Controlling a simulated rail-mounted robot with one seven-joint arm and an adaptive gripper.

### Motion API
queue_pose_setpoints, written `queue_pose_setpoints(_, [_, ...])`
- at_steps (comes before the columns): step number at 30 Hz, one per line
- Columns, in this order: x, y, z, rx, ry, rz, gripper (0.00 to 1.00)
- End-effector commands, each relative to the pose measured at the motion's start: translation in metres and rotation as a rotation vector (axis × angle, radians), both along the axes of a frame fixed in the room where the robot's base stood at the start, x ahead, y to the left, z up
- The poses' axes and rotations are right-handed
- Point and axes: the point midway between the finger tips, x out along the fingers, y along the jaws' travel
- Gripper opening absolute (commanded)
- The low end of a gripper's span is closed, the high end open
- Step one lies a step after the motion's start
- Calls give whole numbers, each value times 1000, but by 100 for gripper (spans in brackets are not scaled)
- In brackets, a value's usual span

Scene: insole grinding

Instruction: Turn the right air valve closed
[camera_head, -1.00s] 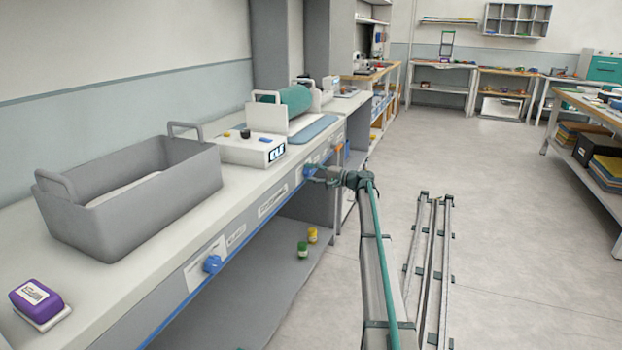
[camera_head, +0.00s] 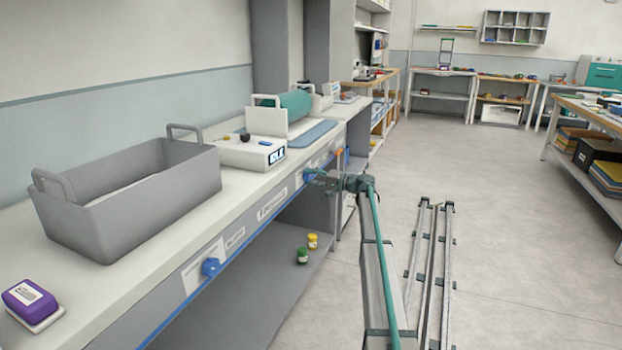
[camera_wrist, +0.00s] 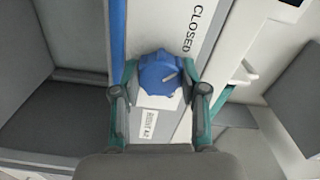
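Another blue valve knob (camera_head: 210,267) is nearer on the same front.
Above on the bench are a grey bin (camera_head: 130,205), a white control box (camera_head: 253,151) and a teal roller (camera_head: 296,103). A purple item (camera_head: 30,298) lies near the front left. Green and yellow jars (camera_head: 303,255) stand on the lower shelf.

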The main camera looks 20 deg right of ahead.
Motion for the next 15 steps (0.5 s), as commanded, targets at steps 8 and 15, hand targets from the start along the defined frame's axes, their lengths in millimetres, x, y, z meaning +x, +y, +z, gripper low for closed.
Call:
queue_pose_setpoints(8, [0, 0, 0, -1, 1, 0, 68])
queue_pose_setpoints(15, [-2, -2, 0, 1, 1, -1, 68])
